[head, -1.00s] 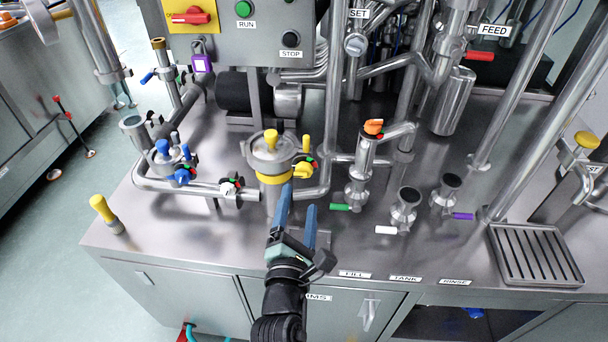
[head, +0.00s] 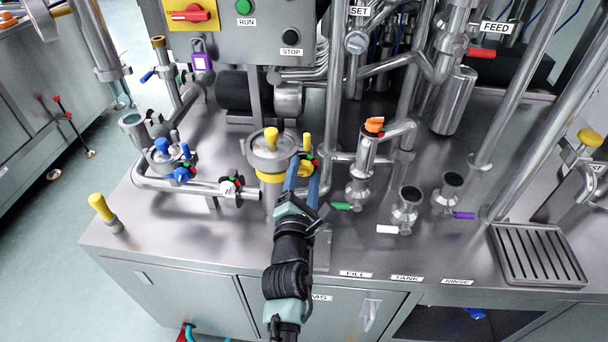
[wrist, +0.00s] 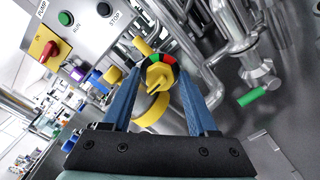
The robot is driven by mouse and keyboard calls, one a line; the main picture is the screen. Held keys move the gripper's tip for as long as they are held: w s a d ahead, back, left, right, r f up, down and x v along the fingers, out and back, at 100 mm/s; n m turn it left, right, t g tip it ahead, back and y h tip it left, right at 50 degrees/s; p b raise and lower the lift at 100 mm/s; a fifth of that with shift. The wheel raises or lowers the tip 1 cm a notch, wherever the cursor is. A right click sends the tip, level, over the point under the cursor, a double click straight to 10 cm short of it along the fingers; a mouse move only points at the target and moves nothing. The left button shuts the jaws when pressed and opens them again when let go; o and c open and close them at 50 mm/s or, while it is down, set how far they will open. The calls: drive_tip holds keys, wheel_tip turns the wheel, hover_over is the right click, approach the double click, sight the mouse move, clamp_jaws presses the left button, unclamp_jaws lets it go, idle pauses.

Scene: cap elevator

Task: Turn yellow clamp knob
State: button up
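The yellow clamp knob (head: 303,172) is on the right side of a steel vessel with a yellow clamp band (head: 270,178), partly hidden by my fingers in the head view. In the wrist view the knob (wrist: 158,76) faces me, with a red, green and black dial behind it. A yellow upright handle (head: 306,142) rises just above it. My gripper (head: 304,173) is open, its two blue fingers pointing at the knob. In the wrist view the fingers of my gripper (wrist: 161,70) lie left and right of the knob, with visible gaps. I cannot tell whether the tips reach its depth.
A blue-knobbed vessel (head: 163,160) and a white-knobbed valve (head: 230,186) stand to the left. An orange-handled valve (head: 373,126) on a steel pipe and a green handle (head: 341,206) are close on the right. The front bench strip at left is mostly clear.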

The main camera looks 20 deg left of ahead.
clamp_jaws()
drive_tip(key=m, duration=0.3)
drive_tip(key=shift+f+m+b, duration=0.1)
drive_tip(key=shift+m+b, duration=0.25)
drive_tip(key=shift+m, duration=0.05)
drive_tip(key=m+b, duration=0.1)
drive_tip(key=m, duration=0.2)
drive_tip(key=shift+f+m, duration=0.1)
drive_tip(key=shift+m, duration=0.2)
drive_tip(key=m+b, duration=0.2)
drive_tip(key=m, duration=0.4)
drive_tip(key=shift+f+b, duration=0.1)
drive_tip(key=shift+b, duration=0.2)
drive_tip(key=m+b, duration=0.2)
drive_tip(key=m, duration=0.3)
drive_tip(key=shift+m+b, duration=0.35)
drive_tip(key=shift+m, duration=0.05)
drive_tip(key=shift+m+b, duration=0.85)
drive_tip(key=shift+m, duration=1.25)
